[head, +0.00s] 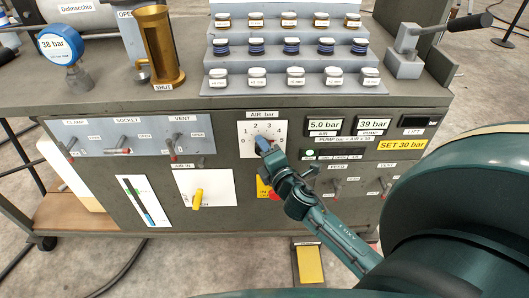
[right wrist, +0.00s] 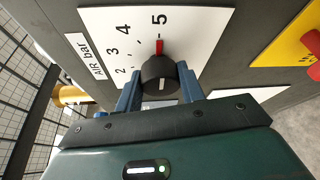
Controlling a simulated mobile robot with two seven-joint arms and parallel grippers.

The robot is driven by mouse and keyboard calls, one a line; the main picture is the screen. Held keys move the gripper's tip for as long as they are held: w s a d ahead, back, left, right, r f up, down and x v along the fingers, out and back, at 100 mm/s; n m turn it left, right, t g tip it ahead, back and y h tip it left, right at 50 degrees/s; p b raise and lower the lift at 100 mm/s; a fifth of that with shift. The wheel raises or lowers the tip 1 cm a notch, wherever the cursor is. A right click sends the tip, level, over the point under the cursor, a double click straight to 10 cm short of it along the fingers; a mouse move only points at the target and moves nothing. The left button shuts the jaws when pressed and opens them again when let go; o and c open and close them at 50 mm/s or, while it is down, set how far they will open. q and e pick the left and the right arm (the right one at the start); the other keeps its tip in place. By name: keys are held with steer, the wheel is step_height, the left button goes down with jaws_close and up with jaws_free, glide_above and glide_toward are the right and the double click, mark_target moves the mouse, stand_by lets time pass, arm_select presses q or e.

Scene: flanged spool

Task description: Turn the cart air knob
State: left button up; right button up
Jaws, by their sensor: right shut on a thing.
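The AIR bar knob (right wrist: 157,73) is a round black knob on a white dial plate (right wrist: 205,22) numbered up to 5. Its red pointer stands at the 5. My right gripper (right wrist: 158,80) is shut on the knob, with one blue finger on each side. In the head view my right gripper (head: 264,146) hides most of the knob in front of the dial plate (head: 264,120). The AIR display (head: 325,126) reads 5.0 bar and the PUMP display (head: 373,125) reads 39 bar. My left gripper is not in view.
A yellow SET 30 bar label (head: 401,145) is right of the dial. A yellow handle (head: 197,199) and several small levers, including the VENT lever (head: 173,157), are on the panel. A blue gauge (head: 61,46) reading 38 bar and a brass cylinder (head: 159,48) stand on the cart top.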

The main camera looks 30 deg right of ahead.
stand_by(0.3)
steer(key=o, duration=1)
steer(key=shift+c, duration=0.2)
steer(key=shift+s, duration=0.1)
steer(key=s+a+r+b, duration=0.1)
steer(key=s+a, duration=0.1)
steer(key=s, duration=1)
steer(key=shift+s, duration=0.4)
steer(key=shift+a+r, duration=0.1)
steer(key=shift+a, duration=0.05)
